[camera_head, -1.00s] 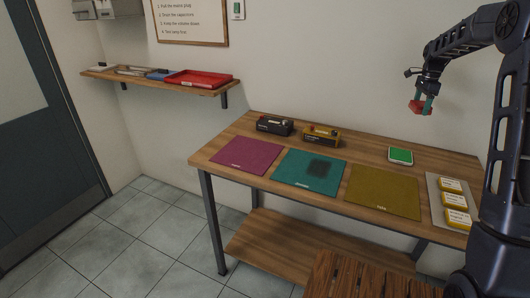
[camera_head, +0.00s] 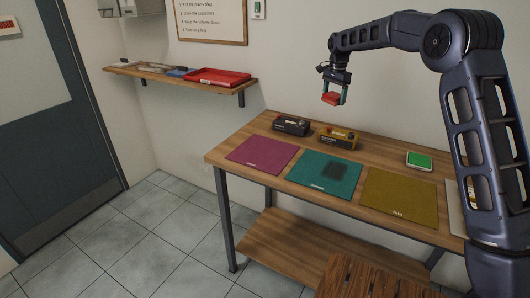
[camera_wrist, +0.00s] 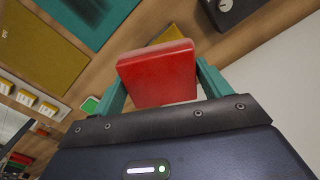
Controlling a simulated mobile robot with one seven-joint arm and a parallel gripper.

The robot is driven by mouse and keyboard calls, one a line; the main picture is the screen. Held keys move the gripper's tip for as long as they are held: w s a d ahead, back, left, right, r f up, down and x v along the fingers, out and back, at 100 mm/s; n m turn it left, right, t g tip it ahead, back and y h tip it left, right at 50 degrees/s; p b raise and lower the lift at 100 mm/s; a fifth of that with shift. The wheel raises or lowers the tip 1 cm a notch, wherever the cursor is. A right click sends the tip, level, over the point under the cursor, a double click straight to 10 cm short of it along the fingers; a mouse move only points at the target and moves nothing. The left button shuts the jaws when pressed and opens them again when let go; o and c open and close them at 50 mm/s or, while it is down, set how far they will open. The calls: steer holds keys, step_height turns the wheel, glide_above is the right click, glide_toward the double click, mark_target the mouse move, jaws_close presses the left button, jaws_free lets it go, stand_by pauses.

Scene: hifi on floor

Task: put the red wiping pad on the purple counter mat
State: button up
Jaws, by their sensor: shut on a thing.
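The red wiping pad (camera_head: 332,99) is held in my gripper (camera_head: 334,97), high above the back of the table in the head view. In the wrist view the red pad (camera_wrist: 158,74) sits between the two teal fingers of my gripper (camera_wrist: 160,88), which are shut on it. The purple counter mat (camera_head: 261,155) lies flat at the left end of the table, with nothing on it. My gripper is to the right of the mat and well above it.
A teal mat (camera_head: 323,178) with a dark patch and an olive mat (camera_head: 399,195) lie right of the purple one. A black box (camera_head: 291,126) and a yellow box (camera_head: 339,138) stand behind. A green-topped pad (camera_head: 419,160) lies at back right. A wall shelf (camera_head: 176,84) holds a red tray (camera_head: 218,77).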

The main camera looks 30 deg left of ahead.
steer(key=s+a+n, duration=0.3)
steer(key=s+a, duration=0.6)
steer(key=a, duration=0.4)
steer(key=n, duration=0.3)
glide_above(265, 151)
steer(key=f, duration=0.1)
step_height(265, 151, down, 19)
steer(key=shift+f, duration=0.15)
steer(key=shift+f, duration=0.1)
steer(key=o, duration=1)
step_height(265, 151, up, 12)
steer(key=shift+r, duration=0.15)
steer(key=shift+w, duration=0.1)
